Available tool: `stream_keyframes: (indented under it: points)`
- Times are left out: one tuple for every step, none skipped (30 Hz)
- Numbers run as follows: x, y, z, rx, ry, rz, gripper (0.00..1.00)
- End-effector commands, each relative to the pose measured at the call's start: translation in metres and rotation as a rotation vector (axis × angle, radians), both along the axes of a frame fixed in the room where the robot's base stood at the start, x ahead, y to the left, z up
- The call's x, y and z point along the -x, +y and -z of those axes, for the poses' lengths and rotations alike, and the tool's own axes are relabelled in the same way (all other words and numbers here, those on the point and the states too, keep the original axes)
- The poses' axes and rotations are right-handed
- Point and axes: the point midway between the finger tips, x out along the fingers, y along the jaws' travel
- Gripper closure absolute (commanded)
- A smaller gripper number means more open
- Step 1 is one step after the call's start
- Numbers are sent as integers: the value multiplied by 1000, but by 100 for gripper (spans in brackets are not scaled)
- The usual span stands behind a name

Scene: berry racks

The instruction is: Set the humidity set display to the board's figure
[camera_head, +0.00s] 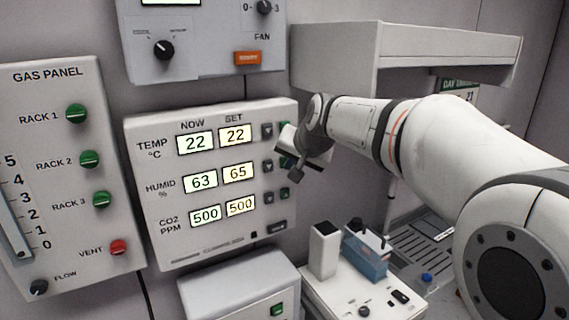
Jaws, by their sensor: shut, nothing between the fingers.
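The climate panel (180,250) hangs on the wall at centre left. Its humidity set display (238,173) reads 65, and the humidity now display (200,182) reads 63. A small button (268,166) sits right of the humidity set display; a second one beside it is partly covered by my gripper. My gripper (295,175) is shut and empty at the panel's right edge, by the humidity row. I cannot tell whether it touches the panel. The board with a green header (459,86) is at the back right, mostly hidden by my arm; only a figure like 21 shows.
Temperature set (235,135) reads 22 and CO2 set (240,205) reads 500, with buttons close above and below the humidity row. A gas panel (60,100) is at left. A shelf (400,55) juts out above my arm. A blue device (366,262) stands below.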

Motion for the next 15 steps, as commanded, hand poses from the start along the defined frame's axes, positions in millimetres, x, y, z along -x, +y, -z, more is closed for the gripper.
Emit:
stream_keyframes:
  points:
    - [-1, 1, 0, 0, 0, 0, 100]
    - [-1, 1, 0, 0, 0, 0, 100]
    - [-1, 1, 0, 0, 0, 0, 100]
    - [-2, 1, 0, 0, 0, 0, 100]
    - [-2, 1, 0, 0, 0, 0, 100]
    - [-2, 2, 0, 0, 0, 0, 100]
    - [-3, 2, 0, 0, 1, 0, 100]
    - [-3, 2, 0, 0, 1, 0, 100]
    - [-3, 2, 0, 0, 1, 0, 100]
    - [-4, 3, 0, 0, 1, 0, 100]
    - [-4, 3, 0, 0, 0, 0, 100]
    - [-4, 3, 0, 0, 0, 0, 100]
    - [-5, 3, 0, 0, 0, 0, 100]
    - [-4, 3, 0, 0, 0, 0, 100]
    - [-4, 3, 0, 0, 0, 0, 100]
